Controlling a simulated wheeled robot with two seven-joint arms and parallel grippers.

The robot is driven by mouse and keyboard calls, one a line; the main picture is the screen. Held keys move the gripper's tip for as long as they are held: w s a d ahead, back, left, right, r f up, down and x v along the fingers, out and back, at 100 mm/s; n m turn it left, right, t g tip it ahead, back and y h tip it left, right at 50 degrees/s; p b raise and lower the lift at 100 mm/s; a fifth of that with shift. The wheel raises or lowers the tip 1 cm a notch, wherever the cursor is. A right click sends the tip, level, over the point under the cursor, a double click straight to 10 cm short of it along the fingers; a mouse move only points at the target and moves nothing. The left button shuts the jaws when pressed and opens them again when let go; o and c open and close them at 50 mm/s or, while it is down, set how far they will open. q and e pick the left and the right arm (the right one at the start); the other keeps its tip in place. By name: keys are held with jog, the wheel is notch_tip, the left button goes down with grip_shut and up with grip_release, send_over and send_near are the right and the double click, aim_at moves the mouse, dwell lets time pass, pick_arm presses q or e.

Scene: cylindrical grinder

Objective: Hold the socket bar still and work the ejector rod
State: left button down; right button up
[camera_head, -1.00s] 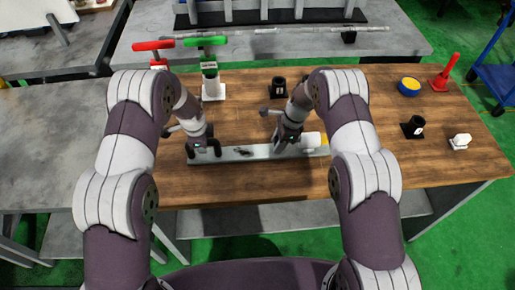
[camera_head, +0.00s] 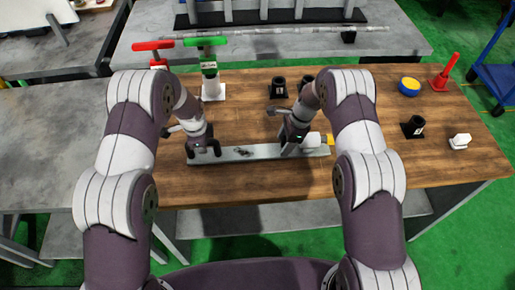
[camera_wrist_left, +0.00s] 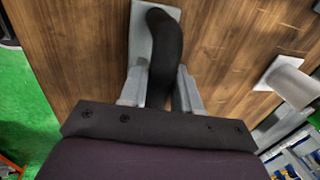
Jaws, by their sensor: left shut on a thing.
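The socket bar (camera_head: 222,154) is a long grey flat bar lying left to right on the wooden table. A black curved handle stands at its left end; it shows clearly in the left wrist view (camera_wrist_left: 160,35). My left gripper (camera_head: 204,150) is shut on this handle, one finger on each side in the left wrist view. My right gripper (camera_head: 292,148) is over the right part of the bar, beside a white cylindrical piece (camera_head: 313,141) with a yellow part at its right. Its fingers are too small and covered to tell open from shut. I cannot make out the ejector rod for sure.
Green-handled (camera_head: 205,42) and red-handled (camera_head: 153,45) tools stand at the back left. Black holders (camera_head: 279,88) stand behind the right gripper. A blue-yellow round piece (camera_head: 409,86), a red cone (camera_head: 445,73) and another black holder (camera_head: 413,127) are at the right. The table front is clear.

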pick_arm(q)
jog(key=shift+s+f, duration=0.1)
pick_arm(e)
jog(key=shift+r, duration=4)
pick_arm(q)
jog(key=c, duration=0.7)
grip_release()
jog(key=r, duration=0.4)
jog(key=s+r, duration=0.1)
jog(key=r, duration=0.3)
jog(key=s+r, duration=0.1)
jog(key=r, duration=0.2)
jog(key=shift+s+r, duration=0.1)
jog(key=shift+r, duration=0.3)
